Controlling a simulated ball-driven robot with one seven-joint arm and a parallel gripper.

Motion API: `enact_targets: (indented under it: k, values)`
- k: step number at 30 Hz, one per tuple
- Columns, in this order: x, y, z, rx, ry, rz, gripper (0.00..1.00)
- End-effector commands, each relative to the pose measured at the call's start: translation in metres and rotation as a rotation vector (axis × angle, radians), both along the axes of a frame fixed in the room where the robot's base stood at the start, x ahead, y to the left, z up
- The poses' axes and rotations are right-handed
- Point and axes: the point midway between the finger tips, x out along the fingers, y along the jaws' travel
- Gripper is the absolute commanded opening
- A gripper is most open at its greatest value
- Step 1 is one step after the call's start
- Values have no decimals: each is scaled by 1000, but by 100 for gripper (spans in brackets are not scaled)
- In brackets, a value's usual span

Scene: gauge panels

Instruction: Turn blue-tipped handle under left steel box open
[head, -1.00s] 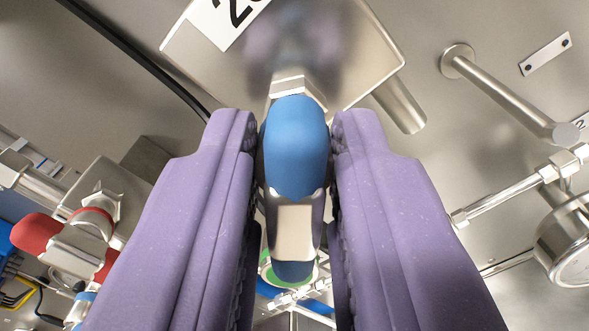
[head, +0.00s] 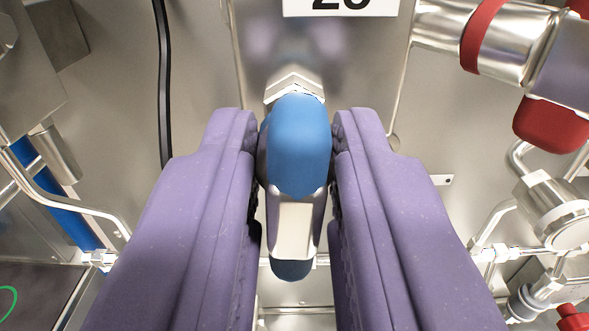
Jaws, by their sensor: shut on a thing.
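The blue-tipped handle (head: 299,145) is in the middle of the head view, with a blue near end, a bare metal middle and a second blue end lower down. My gripper (head: 295,140) is shut on it, one purple finger on each side of the blue end. The handle joins a hex metal fitting (head: 294,84) at its top. Above and behind it is the steel box (head: 330,65) with a white number label, partly cut off by the top edge. The finger pads' contact faces are mostly hidden.
A black cable (head: 164,80) hangs left of the box. Pipe with red bands (head: 486,38) and a red knob (head: 552,125) are at upper right. Thin pipes and a metal fitting (head: 555,208) are at right. A blue pipe (head: 55,200) runs at left.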

Motion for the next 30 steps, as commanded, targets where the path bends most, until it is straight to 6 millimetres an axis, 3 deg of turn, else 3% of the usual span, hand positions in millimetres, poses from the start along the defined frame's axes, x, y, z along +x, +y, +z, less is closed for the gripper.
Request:
enact_targets:
  k: [18, 19, 20, 30]
  values:
    - [0, 0, -2, -38, 5, 1, 0]
    - [0, 0, -2, -38, 4, 1, 30]
    - [0, 0, -2, -38, 4, 1, 36]
    - [-4, 0, -1, -37, 3, 1, 38]
